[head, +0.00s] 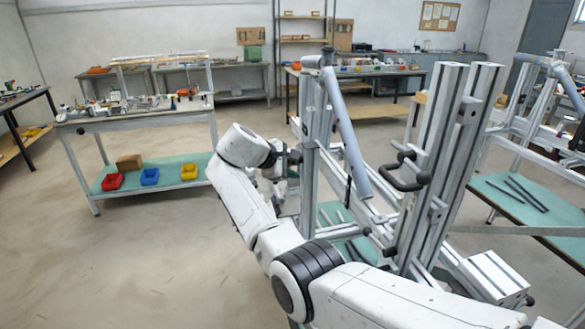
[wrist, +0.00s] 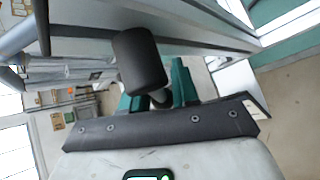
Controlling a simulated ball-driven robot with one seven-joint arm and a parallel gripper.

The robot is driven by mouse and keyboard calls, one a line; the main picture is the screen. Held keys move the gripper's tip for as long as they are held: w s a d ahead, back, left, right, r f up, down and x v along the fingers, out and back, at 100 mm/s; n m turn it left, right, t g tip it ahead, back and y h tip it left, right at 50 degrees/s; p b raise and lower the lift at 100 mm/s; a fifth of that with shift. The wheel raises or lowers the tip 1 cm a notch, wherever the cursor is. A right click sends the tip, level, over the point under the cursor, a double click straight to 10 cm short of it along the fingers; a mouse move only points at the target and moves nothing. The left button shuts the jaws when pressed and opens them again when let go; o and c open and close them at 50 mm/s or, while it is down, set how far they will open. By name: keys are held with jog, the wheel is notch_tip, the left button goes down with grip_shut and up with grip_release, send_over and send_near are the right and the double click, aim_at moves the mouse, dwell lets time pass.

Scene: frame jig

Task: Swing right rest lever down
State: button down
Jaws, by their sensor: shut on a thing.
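My gripper (wrist: 157,92) shows in the wrist view with its teal fingers on either side of the black lever grip (wrist: 140,60), shut on it. The thick end of the grip sticks out beyond the fingers. In the head view my gripper (head: 280,165) is beside the left upright of the metal frame jig (head: 313,190), and the black grip (head: 295,157) shows small next to that upright. My wrist hides most of the contact. I cannot tell the lever's pivot or its exact angle.
A grey tube (head: 345,130) slants down from the top of the left upright. Twin tall profiles (head: 450,150) with a black handle (head: 408,182) stand to the right. A workbench (head: 140,115) with coloured bins is at the left. Open floor lies between bench and jig.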

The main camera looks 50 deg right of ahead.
jog(key=c, duration=1.2)
grip_release()
jog(key=b+v, duration=0.2)
jog(key=v, duration=0.9)
jog(key=shift+c, duration=0.4)
